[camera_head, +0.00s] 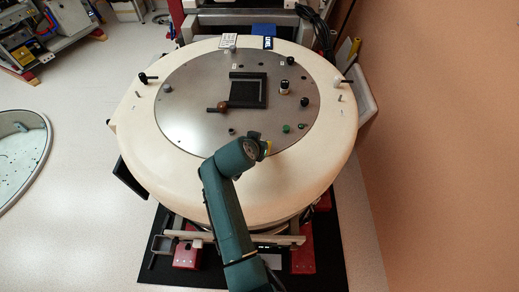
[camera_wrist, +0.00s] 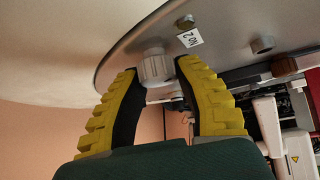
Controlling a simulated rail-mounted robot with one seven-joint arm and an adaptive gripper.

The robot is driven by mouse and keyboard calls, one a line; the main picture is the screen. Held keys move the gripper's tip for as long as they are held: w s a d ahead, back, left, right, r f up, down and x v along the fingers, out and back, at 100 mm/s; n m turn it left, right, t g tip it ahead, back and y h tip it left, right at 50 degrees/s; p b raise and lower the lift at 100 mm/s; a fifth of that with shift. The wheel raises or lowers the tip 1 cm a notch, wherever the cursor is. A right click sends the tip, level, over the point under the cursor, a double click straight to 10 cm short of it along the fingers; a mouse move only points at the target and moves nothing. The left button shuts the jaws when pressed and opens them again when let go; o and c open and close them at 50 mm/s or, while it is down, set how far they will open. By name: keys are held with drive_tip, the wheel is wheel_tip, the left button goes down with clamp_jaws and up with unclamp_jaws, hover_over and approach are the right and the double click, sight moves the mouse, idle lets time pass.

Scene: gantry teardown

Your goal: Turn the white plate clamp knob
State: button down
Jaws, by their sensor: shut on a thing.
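A white ribbed knob (camera_wrist: 156,67) sits near the rim of the grey metal plate (camera_wrist: 125,50) in the wrist view. The yellow-padded fingers of my gripper (camera_wrist: 158,72) are shut on it, one finger on each side. In the head view, my gripper (camera_head: 266,148) is at the near edge of the round metal plate (camera_head: 190,105), mostly hidden by my green wrist. The held knob is hidden in that view.
The plate is set in a broad cream housing (camera_head: 140,110). A dark square frame with a brown-knobbed handle (camera_head: 222,107) and several small black and green knobs (camera_head: 286,128) stand on it. A "No 2" label (camera_wrist: 190,38) and a metal bolt (camera_wrist: 185,21) are close beside the held knob.

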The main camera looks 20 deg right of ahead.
drive_tip(key=m+g+b, duration=0.1)
drive_tip(key=b, duration=0.1)
drive_tip(key=f+m+g+h+b, duration=0.1)
drive_tip(key=m+b, duration=0.1)
drive_tip(key=b, duration=0.1)
drive_tip(key=shift+f+h, duration=0.1)
drive_tip(key=shift+h, duration=0.2)
drive_tip(key=m+b, duration=0.1)
drive_tip(key=b, duration=0.1)
drive_tip(key=m+g+b, duration=0.1)
drive_tip(key=shift+r+m+g+h+b, duration=0.2)
drive_tip(key=shift+m+g+h+b, duration=0.1)
drive_tip(key=shift+h+b, duration=0.1)
drive_tip(key=shift+s, duration=0.1)
drive_tip(key=c, duration=0.7)
unclamp_jaws()
drive_tip(key=shift+r, duration=0.15)
drive_tip(key=shift+o, duration=0.2)
drive_tip(key=shift+r, duration=0.1)
